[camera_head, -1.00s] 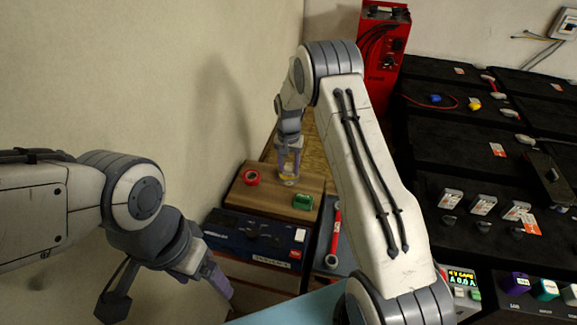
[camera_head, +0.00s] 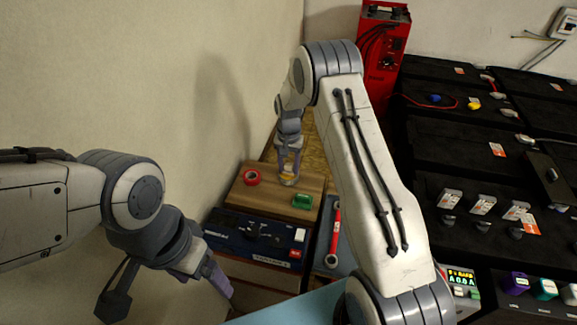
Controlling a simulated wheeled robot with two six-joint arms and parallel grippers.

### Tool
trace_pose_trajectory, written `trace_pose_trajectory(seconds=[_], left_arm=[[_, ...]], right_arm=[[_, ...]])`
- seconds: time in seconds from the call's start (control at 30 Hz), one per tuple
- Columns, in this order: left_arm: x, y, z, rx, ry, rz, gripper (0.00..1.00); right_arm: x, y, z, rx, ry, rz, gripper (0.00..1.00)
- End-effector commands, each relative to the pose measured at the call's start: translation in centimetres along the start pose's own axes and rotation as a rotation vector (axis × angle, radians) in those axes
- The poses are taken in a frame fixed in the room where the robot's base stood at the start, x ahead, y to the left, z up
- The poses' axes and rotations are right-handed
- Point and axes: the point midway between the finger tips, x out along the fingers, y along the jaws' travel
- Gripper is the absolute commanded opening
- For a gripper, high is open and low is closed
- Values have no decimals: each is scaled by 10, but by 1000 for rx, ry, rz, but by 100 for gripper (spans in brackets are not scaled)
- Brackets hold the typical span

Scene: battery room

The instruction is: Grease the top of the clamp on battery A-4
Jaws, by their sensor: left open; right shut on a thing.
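My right gripper (camera_head: 289,166) points down over the wooden board at the far end of the bench and is shut on a small clear container with orange-yellow contents (camera_head: 288,179). I cannot tell whether the container still touches the board. My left gripper (camera_head: 218,281) is open and empty at the lower left. Black batteries (camera_head: 450,141) fill racks on the right, with clamps and cables on some. Their labels are too small to read, so I cannot tell which one is A-4.
A red tape roll (camera_head: 251,177) and a green block (camera_head: 302,202) sit on the wooden board (camera_head: 262,201). A dark blue box (camera_head: 257,238) is below it. A red-handled wrench (camera_head: 334,236) lies to its right. A red cabinet (camera_head: 380,50) stands behind.

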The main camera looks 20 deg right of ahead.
Motion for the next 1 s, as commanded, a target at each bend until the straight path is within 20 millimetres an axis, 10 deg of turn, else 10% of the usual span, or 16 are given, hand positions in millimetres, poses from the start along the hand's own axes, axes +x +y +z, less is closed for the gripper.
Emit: trace_pose_trajectory(seconds=[1.0], left_arm=[[-54,4,-3,0,0,0,85]], right_arm=[[-67,0,0,0,-1,0,4]])
